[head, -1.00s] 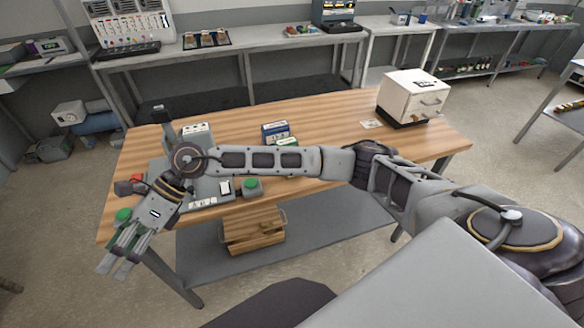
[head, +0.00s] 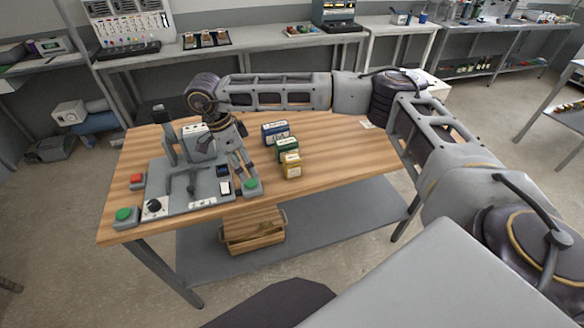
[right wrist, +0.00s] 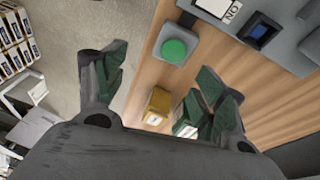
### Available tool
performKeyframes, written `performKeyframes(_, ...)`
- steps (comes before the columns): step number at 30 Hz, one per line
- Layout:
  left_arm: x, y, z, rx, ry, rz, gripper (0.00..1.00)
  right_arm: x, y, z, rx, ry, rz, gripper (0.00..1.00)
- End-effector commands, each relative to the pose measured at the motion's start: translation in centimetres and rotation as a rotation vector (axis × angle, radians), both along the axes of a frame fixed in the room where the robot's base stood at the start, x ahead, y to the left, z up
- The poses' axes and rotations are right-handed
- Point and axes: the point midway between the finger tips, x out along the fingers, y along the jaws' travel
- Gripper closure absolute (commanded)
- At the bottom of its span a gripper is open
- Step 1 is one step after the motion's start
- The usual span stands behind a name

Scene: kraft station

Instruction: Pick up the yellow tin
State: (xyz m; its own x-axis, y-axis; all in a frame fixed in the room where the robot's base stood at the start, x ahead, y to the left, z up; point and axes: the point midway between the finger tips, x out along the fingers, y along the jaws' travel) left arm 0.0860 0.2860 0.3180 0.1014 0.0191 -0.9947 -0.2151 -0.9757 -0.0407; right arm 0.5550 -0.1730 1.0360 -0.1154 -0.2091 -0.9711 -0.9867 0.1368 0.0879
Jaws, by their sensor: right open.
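The yellow tin (head: 291,165) stands on the wooden table, in front of a green tin (head: 287,149) and a blue tin (head: 274,133). My right gripper (head: 243,175) is to the left of the yellow tin, pointing down over the right edge of the grey control panel, apart from the tin. In the right wrist view the yellow tin (right wrist: 158,106) shows between the spread fingers, with the green tin (right wrist: 187,114) beside it, partly hidden by a finger. The right gripper is open and empty. My left gripper is not in view.
The grey control panel (head: 165,201) with a lever and buttons lies left of the tins. A green button (head: 251,186) is close to my right fingers. The table (head: 340,160) right of the tins is clear. A wooden crate (head: 253,236) stands on the lower shelf.

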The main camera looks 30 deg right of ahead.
Motion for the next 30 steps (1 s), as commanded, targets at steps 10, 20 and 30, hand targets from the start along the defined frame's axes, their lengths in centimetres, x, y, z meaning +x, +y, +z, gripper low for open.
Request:
performKeyframes(10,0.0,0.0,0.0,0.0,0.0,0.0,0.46,2.0,-9.0,5.4,-0.289,-0.029,-0.079,0.29)
performKeyframes(20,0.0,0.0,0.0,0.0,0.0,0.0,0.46,2.0,-9.5,5.8,-0.309,-0.031,-0.085,0.29)
performKeyframes(30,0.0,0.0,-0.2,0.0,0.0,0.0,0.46,1.8,-9.9,4.8,-0.306,-0.028,-0.083,0.29)
